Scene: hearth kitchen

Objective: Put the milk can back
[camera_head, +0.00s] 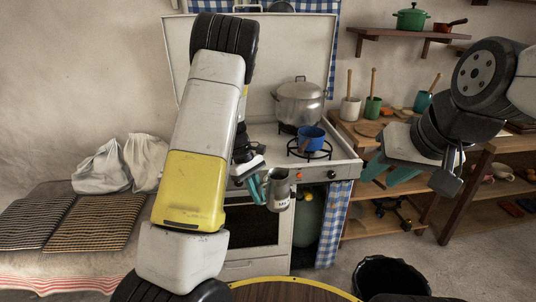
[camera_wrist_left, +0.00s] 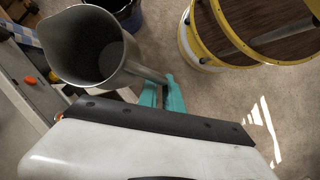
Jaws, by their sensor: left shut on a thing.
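The milk can (camera_head: 279,190) is a small grey metal jug with dark lettering, held in front of the stove in the head view. In the left wrist view the can (camera_wrist_left: 70,50) shows its open top and dark inside, which looks empty. My left gripper (camera_head: 258,188) has teal fingers shut on the can's handle at its left side. The fingers (camera_wrist_left: 163,95) also show in the left wrist view, at the handle. My right gripper (camera_head: 390,175) is at the right, in front of the wooden shelf, with its teal fingers apart and nothing between them.
The stove (camera_head: 340,165) bears a large lidded pot (camera_head: 300,103) and a blue pot (camera_head: 312,138). A wooden shelf (camera_head: 400,227) stands right of it. A wall shelf (camera_head: 400,34) holds a green pot (camera_head: 411,18). A black bin (camera_head: 392,274) stands on the floor. Sacks (camera_head: 103,168) lie on the left bench.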

